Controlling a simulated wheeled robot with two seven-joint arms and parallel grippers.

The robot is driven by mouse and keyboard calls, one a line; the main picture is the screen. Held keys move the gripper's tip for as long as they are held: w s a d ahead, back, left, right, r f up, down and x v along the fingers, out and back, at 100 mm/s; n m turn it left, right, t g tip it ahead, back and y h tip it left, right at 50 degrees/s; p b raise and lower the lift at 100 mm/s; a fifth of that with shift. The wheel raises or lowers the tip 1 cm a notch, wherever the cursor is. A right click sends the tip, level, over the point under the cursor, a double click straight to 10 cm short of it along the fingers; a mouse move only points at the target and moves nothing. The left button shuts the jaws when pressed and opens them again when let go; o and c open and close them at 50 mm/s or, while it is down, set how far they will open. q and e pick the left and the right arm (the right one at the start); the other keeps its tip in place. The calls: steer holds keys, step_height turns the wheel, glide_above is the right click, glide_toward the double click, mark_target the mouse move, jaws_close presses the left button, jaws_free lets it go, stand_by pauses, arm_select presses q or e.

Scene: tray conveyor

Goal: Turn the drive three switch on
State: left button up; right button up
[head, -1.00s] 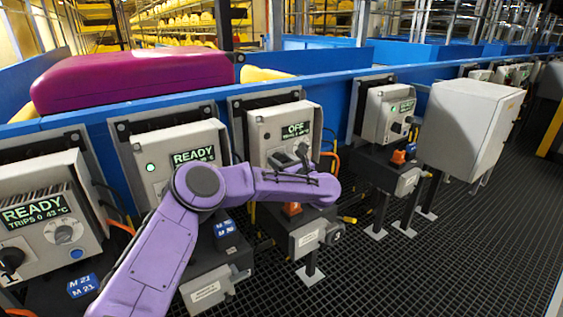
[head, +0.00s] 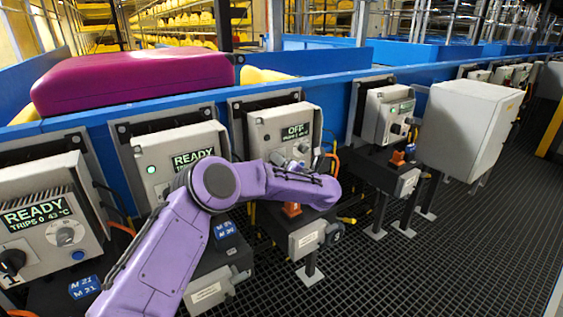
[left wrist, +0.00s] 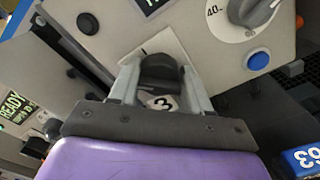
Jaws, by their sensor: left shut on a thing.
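The drive box with the OFF display (head: 295,131) is the third grey box from the left in the head view. Its black rotary switch (left wrist: 161,73) shows in the left wrist view, on a white plate marked 3 (left wrist: 163,103). My left gripper (left wrist: 160,68) is shut on the switch, with one finger on each side of it. In the head view my purple arm hides most of the switch and the gripper. My right gripper is not in view.
A blue button (left wrist: 257,59) and a grey dial (left wrist: 252,10) sit beside the switch. Neighbouring drive boxes on the left read READY (head: 193,158). A magenta case (head: 135,82) lies on the conveyor behind. Black grating floor (head: 420,270) is clear at the lower right.

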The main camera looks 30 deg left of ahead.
arm_select(q)
steer(key=m, duration=0.2)
steer(key=m+p, duration=0.1)
steer(key=m, duration=0.1)
steer(key=shift+w+d+r+m, duration=0.1)
steer(key=shift+r+m, duration=0.1)
steer(key=shift+m, duration=0.1)
steer(key=shift+f+m+p, duration=0.15)
steer(key=shift+m+p, duration=0.8)
steer(key=shift+m, duration=1.25)
steer(key=o, duration=1.1)
steer(key=shift+w, duration=0.1)
steer(key=shift+c, duration=0.2)
steer(key=shift+f, duration=0.15)
